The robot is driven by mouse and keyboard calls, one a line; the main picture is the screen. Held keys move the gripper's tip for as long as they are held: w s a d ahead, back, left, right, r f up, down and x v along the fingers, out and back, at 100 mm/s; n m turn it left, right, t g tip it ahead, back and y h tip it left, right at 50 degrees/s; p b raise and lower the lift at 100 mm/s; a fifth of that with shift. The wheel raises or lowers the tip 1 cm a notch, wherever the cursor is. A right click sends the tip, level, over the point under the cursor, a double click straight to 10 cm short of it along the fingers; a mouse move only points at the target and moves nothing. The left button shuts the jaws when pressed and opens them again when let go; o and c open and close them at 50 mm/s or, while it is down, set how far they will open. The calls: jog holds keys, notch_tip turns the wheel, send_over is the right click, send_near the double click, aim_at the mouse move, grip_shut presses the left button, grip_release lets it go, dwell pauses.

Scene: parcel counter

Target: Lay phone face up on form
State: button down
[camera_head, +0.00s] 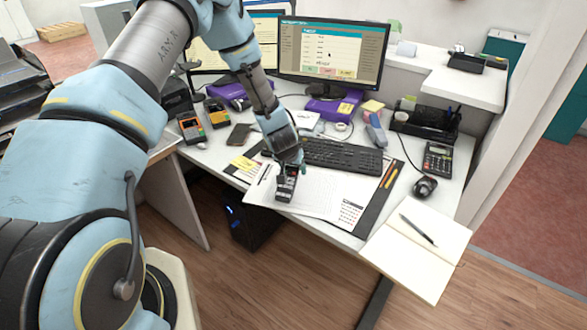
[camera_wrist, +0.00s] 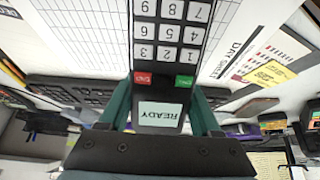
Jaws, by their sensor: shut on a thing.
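The phone (camera_head: 286,187) is a dark handset with white number keys, red and green keys and a pale screen reading READY. In the wrist view the phone (camera_wrist: 168,55) has its keypad face toward the camera. My gripper (camera_head: 289,170) is shut on it at the screen end; the fingers (camera_wrist: 160,108) grip its two sides. The phone is over the printed white sheet (camera_head: 318,190) on the desk; I cannot tell if it touches. In the wrist view this sheet (camera_wrist: 222,62) carries the words DAY SHEET. No separate form is clearly recognisable.
A keyboard (camera_head: 343,156) lies behind the sheet, with a mouse (camera_head: 425,187) and calculator (camera_head: 437,158) to the right. An open notebook (camera_head: 400,255) with a pen lies at the front right. Two handheld devices (camera_head: 191,127) and a dark flat object (camera_head: 239,135) are at left.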

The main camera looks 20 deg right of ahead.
jog(key=shift+f+b, duration=0.65)
jog(key=shift+f, duration=0.2)
grip_release()
jog(key=b+v, duration=0.2)
jog(key=v, duration=0.9)
jog(key=shift+b, duration=0.3)
